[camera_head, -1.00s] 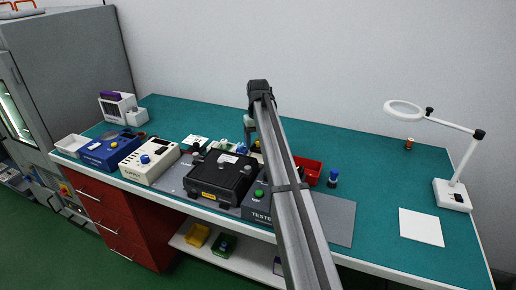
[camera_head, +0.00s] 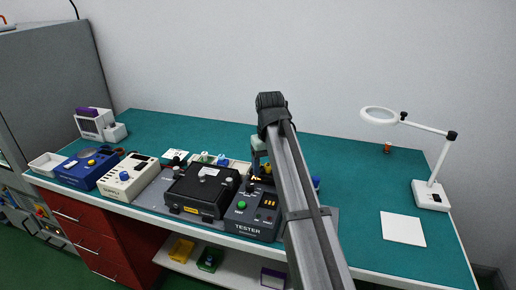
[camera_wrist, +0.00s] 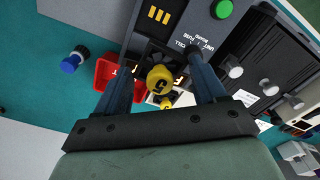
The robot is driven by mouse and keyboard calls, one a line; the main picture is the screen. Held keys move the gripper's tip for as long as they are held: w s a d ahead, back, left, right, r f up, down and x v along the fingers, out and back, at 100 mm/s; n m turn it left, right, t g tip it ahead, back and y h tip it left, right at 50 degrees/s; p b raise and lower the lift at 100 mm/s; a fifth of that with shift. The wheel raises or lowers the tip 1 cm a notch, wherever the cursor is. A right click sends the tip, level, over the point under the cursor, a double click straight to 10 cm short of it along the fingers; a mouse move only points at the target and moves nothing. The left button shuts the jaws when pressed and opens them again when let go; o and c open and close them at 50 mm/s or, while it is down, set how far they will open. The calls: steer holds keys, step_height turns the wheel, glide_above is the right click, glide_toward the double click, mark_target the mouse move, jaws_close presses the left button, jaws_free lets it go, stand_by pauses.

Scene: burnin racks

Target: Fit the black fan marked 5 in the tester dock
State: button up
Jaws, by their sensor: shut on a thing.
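The tester (camera_head: 252,216), a dark grey box with a green button and orange slots, stands at the front of the bench, right of a black case. It also shows at the top of the wrist view (camera_wrist: 195,18). My gripper (camera_head: 259,165) is just behind the tester in the head view, partly hidden by my arm. In the wrist view my gripper's fingers (camera_wrist: 160,68) are shut on a dark part with a round yellow piece bearing a black mark, apparently the fan (camera_wrist: 158,79). The mark is not clearly legible. Whether the fan touches the tester's dock cannot be told.
A black case (camera_head: 203,192) stands left of the tester. A red bin (camera_wrist: 104,72) and a blue-topped part (camera_wrist: 70,63) lie left of the fingers in the wrist view. Another yellow part (camera_wrist: 167,103) lies beyond the fan.

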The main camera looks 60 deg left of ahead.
steer(key=d, duration=0.1)
steer(key=s+d, duration=0.1)
steer(key=d+f, duration=0.1)
steer(key=shift+s+d+n, duration=0.15)
steer(key=shift+d+n, duration=0.15)
steer(key=shift+f, duration=0.2)
steer(key=shift+f, duration=2.65)
steer(key=shift+f, duration=0.5)
steer(key=o, duration=1.1)
steer(key=shift+r, duration=0.15)
steer(key=shift+r, duration=2.4)
